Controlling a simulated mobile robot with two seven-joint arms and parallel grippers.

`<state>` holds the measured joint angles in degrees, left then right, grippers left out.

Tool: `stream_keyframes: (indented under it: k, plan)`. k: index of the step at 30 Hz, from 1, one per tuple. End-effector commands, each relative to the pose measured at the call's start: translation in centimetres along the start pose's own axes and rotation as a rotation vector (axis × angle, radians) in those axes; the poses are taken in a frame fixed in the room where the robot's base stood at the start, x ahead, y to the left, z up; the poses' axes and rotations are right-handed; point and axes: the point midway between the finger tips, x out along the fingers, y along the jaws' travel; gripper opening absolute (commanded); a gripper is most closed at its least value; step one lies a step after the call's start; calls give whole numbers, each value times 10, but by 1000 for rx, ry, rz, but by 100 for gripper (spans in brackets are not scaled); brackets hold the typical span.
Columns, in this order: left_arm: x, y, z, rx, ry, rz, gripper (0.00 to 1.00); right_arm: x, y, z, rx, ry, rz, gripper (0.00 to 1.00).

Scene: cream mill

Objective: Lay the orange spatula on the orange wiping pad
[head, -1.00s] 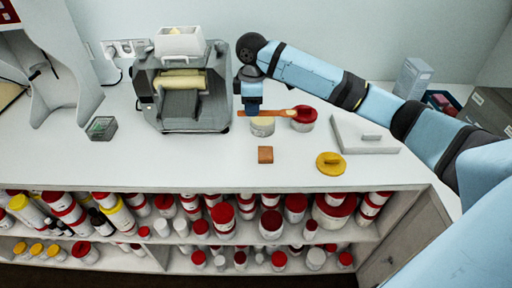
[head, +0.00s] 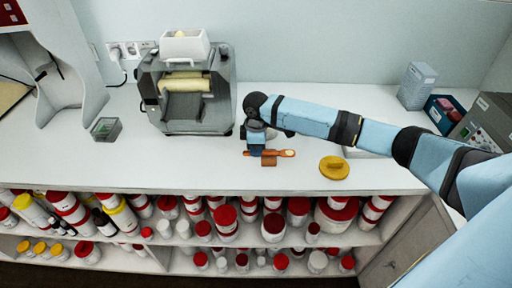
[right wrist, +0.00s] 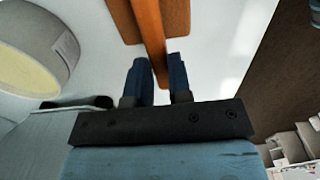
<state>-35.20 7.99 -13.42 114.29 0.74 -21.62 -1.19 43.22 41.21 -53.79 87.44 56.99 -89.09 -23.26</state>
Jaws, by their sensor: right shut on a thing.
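The orange spatula (head: 281,153) is held level in my right gripper (head: 256,151), its paler end pointing right in the head view. The orange wiping pad (head: 268,162) lies on the white counter directly below it, partly covered by the spatula. In the right wrist view the spatula (right wrist: 149,28) runs between the two fingers (right wrist: 160,82), with the pad (right wrist: 124,22) showing on both sides of it. I cannot tell whether spatula and pad touch. My left gripper is not in view.
A cream jar (right wrist: 38,45) stands close beside the gripper. A yellow lid (head: 334,168) lies to the right. The roller mill (head: 186,90) stands behind left. The counter's front edge (head: 200,190) is near, above shelves of jars.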

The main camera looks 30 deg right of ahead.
Motion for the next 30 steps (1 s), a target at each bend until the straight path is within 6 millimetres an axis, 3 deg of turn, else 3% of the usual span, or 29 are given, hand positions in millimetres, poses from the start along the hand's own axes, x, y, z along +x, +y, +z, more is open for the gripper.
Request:
stream_keyframes:
  k: [6,7,10,20,23,30]
  plan:
    - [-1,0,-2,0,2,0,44,1,0,0,0,0,-1,0]
    - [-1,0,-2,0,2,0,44,1,0,0,0,0,0,24]
    - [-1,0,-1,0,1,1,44,1,0,0,0,0,0,44]
    - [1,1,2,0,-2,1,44,-3,0,0,0,1,1,44]
    - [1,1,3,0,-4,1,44,-14,1,0,0,1,2,44]
    - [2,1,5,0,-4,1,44,-64,1,-1,-1,2,3,44]
